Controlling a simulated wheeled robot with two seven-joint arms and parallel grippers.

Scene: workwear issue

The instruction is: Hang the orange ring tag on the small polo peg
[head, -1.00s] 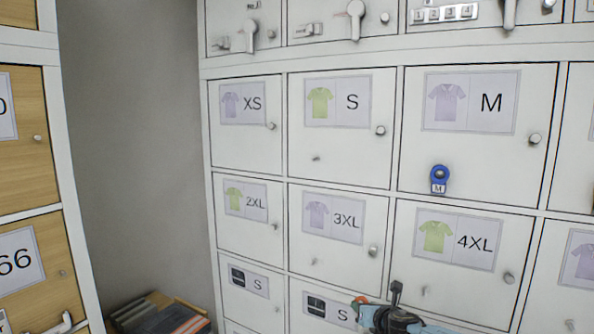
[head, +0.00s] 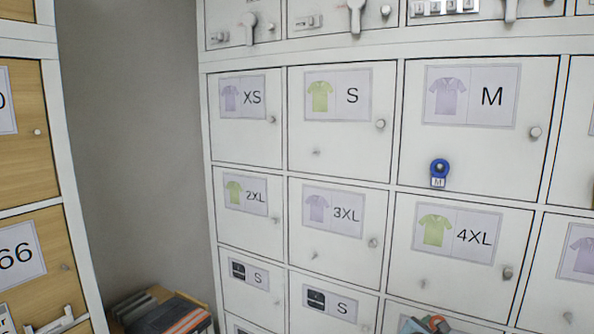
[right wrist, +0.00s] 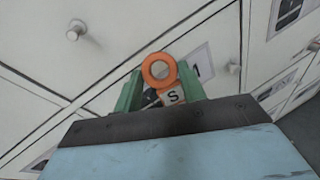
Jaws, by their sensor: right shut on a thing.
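The orange ring tag (right wrist: 172,72) carries a white label marked S. My right gripper (right wrist: 160,86) is shut on it, with the ring standing up between the green fingertips. In the head view the orange ring (head: 438,322) and part of my right gripper (head: 424,326) show at the bottom edge, in front of the lower doors. The small polo door (head: 350,175) has a green shirt label and an S. Its small peg (head: 316,152) is bare, low on the door. The ring is well below and to the right of that peg. My left gripper is out of view.
A blue ring tag (head: 439,167) hangs on the M door. Round knobs, such as the S door's knob (head: 380,124), stick out from the doors. Lower S doors (head: 330,302) carry dark garment labels. Wooden lockers (head: 28,165) stand at left, and stacked items (head: 160,313) lie low in the gap.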

